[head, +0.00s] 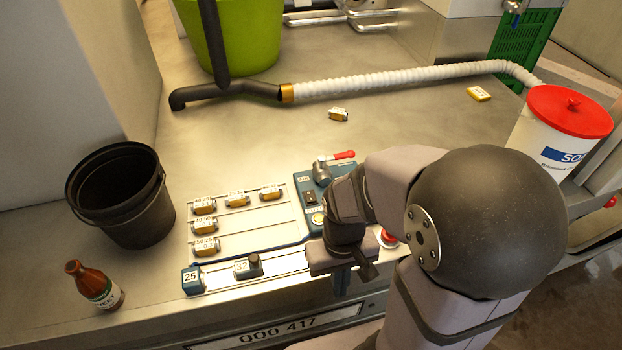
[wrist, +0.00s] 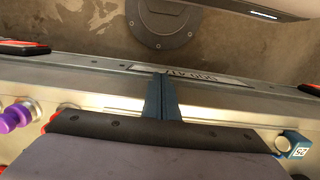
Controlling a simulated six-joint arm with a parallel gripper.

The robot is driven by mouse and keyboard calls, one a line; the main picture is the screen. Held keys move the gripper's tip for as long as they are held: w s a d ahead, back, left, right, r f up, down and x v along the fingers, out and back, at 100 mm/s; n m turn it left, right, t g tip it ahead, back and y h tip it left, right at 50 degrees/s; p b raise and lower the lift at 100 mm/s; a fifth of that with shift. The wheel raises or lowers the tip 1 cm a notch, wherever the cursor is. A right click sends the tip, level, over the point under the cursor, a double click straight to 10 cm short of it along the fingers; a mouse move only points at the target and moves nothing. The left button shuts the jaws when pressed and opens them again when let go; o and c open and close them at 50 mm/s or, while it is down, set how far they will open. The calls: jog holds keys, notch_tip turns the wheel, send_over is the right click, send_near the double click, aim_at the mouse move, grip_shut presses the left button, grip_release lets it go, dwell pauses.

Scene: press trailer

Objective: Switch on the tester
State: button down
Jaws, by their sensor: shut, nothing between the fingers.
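The tester is a blue-based panel (head: 303,184) on the metal counter, partly hidden behind my arm in the head view. It carries a small black switch (head: 310,197), a round yellowish part (head: 318,217) and a valve with a red lever (head: 343,155). A red knob (head: 388,238) shows just right of my wrist. My gripper (head: 341,290) is shut and empty, pointing down over the counter's front edge, nearer the front than the switch. In the wrist view its fingers (wrist: 161,85) are together before the counter front, and a purple knob (wrist: 14,117) is at left.
Left of the tester lies a rack (head: 235,222) with several labelled cylinders and a rail with blocks 25 (head: 192,279) and 32 (head: 246,267). A black bucket (head: 122,195), brown bottle (head: 95,286), white hose (head: 400,78) and red-lidded tub (head: 560,130) stand around. The counter behind is mostly clear.

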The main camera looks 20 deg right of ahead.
jog(key=w+r+p, duration=0.5)
jog(key=shift+w+p, duration=0.35)
jog(key=shift+p, duration=0.05)
jog(key=w+r+n+p, duration=0.3)
jog(key=w+r+p, duration=0.15)
jog(key=w, duration=0.95)
notch_tip(320, 180, up, 3)
jog(key=n, duration=0.3)
send_over(312, 200)
jog(key=w, duration=0.2)
notch_tip(312, 200, up, 5)
jog(key=n+b, duration=0.1)
jog(key=n, duration=1.1)
jog(key=shift+r, duration=0.15)
jog(key=f, duration=0.4)
jog(key=s+f+p, duration=0.1)
jog(key=f, duration=0.4)
jog(key=f+p, duration=0.1)
jog(key=f, duration=0.4)
jog(key=shift+s, duration=0.3)
